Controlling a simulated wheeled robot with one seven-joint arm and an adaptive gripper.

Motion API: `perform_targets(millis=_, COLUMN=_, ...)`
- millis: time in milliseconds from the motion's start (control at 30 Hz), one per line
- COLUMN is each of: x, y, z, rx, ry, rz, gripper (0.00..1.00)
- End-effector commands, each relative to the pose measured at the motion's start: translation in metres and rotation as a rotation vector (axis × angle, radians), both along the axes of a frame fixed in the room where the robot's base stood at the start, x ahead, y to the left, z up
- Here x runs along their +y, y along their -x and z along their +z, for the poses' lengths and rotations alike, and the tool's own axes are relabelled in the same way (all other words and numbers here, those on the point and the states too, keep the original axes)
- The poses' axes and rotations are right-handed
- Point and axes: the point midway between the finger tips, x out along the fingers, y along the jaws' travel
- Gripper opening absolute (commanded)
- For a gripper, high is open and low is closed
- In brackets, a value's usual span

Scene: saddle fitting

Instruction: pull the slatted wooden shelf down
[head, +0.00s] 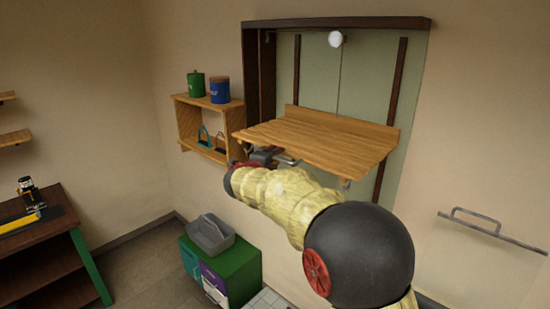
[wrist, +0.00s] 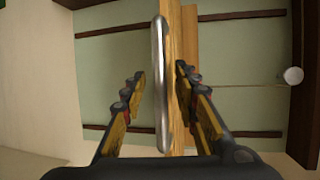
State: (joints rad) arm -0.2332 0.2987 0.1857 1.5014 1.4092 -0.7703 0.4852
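The slatted wooden shelf (head: 318,140) juts out roughly level from the pale green panel in the dark-framed recess, with a raised board along its back. My gripper (head: 270,155) is at the shelf's near left edge, partly hidden by my arm. In the wrist view the shelf (wrist: 174,60) is seen edge-on between the two fingers of my gripper (wrist: 160,72). A rounded metal bar (wrist: 158,90) lies along one face of the shelf, also between the fingers. The fingers are open. A clear gap shows between the left finger and the bar; the right finger is close to the wood, contact unclear.
A wall box shelf (head: 186,125) with a green canister (head: 196,84) and a blue canister (head: 219,90) stands close left of the slatted shelf. Below is a green cabinet (head: 243,268) with a grey caddy (head: 211,233). A metal rail (head: 490,230) is on the right wall.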

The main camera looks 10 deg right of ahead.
Motion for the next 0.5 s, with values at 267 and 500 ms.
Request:
perform_targets(millis=267, x=-0.0001, y=0.0, z=-0.0001, rx=0.0, ry=0.0, rz=0.0, gripper=0.25)
perform_targets(millis=500, x=-0.0001, y=0.0001, z=0.0, rx=0.0, ry=0.0, rz=0.0, gripper=0.11)
